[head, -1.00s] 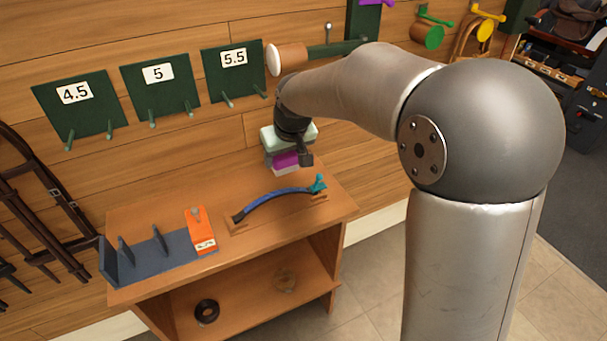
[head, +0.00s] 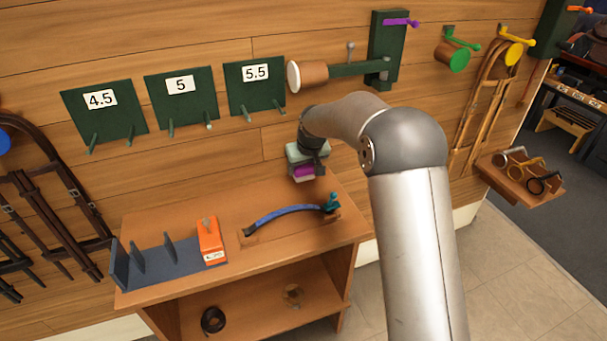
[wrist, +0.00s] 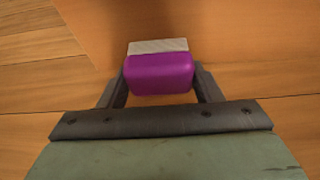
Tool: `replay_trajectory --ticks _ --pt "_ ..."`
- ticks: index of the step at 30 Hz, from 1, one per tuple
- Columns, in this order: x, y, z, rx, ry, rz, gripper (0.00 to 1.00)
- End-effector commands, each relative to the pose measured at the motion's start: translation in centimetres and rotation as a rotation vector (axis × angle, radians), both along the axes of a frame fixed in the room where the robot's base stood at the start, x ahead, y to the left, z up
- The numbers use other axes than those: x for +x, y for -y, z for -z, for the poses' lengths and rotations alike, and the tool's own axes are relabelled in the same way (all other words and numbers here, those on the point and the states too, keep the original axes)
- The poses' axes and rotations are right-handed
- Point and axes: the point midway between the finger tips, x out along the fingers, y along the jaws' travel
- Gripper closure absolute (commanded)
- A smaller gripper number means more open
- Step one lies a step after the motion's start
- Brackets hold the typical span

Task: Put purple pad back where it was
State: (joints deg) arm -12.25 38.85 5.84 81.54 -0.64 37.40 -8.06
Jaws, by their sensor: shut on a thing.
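My gripper (head: 306,171) is shut on the purple pad (wrist: 160,74). In the wrist view the pad sits between the two fingers, with a pale, whitish block (wrist: 158,46) directly beyond it; I cannot tell whether that is part of the pad. In the head view the purple pad (head: 302,170) shows under my wrist, near the back right of the wooden bench (head: 180,203), with a pale strip below it. I cannot tell whether it touches the bench top.
A blue curved strap (head: 285,213) with a teal clamp (head: 331,203) lies on the bench in front of the gripper. A grey slotted gauge (head: 165,258) with an orange block (head: 210,240) stands front left.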

Motion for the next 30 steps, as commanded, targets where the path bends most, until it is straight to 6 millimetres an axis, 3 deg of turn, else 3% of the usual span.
replay_trajectory --ticks 9,20,21,23,30 --pt "0.4 -0.1 3.6 -0.001 -0.002 0.000 0.60" --pt "0.4 -0.1 4.1 0.000 -0.001 0.000 0.60" --pt "0.4 -0.1 4.0 0.000 -0.001 0.000 0.36" --pt "0.4 -0.1 4.0 0.000 -0.001 0.000 0.20" --pt "0.4 -0.1 4.0 0.000 -0.001 0.000 0.20"
